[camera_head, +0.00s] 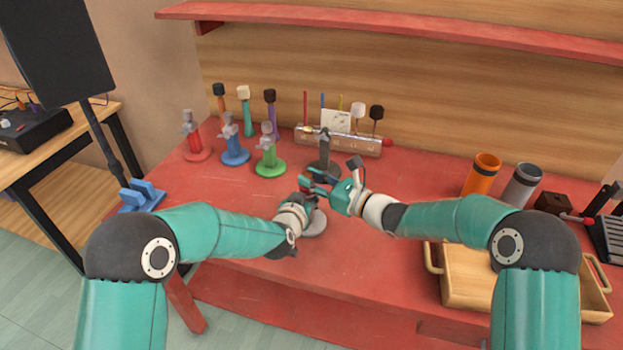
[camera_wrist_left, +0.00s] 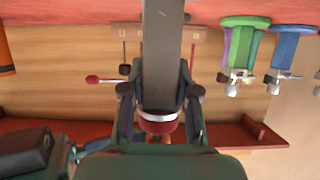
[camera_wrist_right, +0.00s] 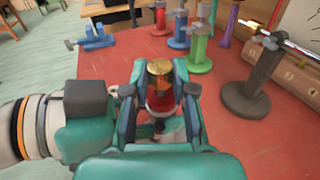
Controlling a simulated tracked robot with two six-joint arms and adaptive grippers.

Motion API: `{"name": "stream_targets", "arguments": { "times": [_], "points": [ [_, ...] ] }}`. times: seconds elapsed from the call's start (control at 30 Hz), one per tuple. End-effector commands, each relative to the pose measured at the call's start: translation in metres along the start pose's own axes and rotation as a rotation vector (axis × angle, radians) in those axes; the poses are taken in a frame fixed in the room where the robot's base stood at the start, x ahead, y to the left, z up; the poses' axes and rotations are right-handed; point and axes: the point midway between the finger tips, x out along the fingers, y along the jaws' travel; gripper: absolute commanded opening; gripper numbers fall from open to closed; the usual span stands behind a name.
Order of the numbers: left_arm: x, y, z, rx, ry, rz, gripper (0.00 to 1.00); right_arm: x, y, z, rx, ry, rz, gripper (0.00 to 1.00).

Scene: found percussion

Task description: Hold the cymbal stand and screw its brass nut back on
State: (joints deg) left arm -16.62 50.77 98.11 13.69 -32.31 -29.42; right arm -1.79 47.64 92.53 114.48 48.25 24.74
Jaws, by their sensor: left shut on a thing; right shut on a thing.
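The cymbal stand has a round grey base (camera_head: 315,223) on the front middle of the red table. My left gripper (camera_head: 304,196) is shut on the stand below its top. A red collar (camera_wrist_left: 158,124) shows between its fingers in the left wrist view. My right gripper (camera_head: 325,187) comes in from the right, just above the left one. In the right wrist view it is shut on the brass nut (camera_wrist_right: 159,68), which sits directly above the red collar. Fingers hide the thread, so I cannot tell how far the nut is on.
A dark stand (camera_head: 325,155) stands just behind my grippers. Red, blue and green stands (camera_head: 268,155) are at the back left, near a rack (camera_head: 350,145) of mallets. A wooden tray (camera_head: 465,275), an orange cup (camera_head: 483,175) and a grey cup (camera_head: 522,185) are on the right.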

Motion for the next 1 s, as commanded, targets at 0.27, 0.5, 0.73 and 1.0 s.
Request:
{"name": "stream_targets", "arguments": {
  "times": [0.27,0.5,0.73,1.0],
  "points": [
    [0.000,0.000,0.000,0.000,0.001,0.000,0.00,0.000,0.000,-0.003,0.001,0.000,0.000,0.02],
    [0.000,0.000,0.000,0.000,0.001,0.000,0.00,0.000,0.000,-0.008,0.001,0.000,0.000,0.02],
    [0.000,0.000,-0.001,0.000,0.001,0.000,0.00,0.001,0.000,-0.011,0.000,-0.001,0.000,0.34],
    [0.000,0.000,-0.001,0.000,0.001,0.000,0.00,0.000,0.000,-0.011,0.000,0.000,0.000,0.51]
  ]
}}
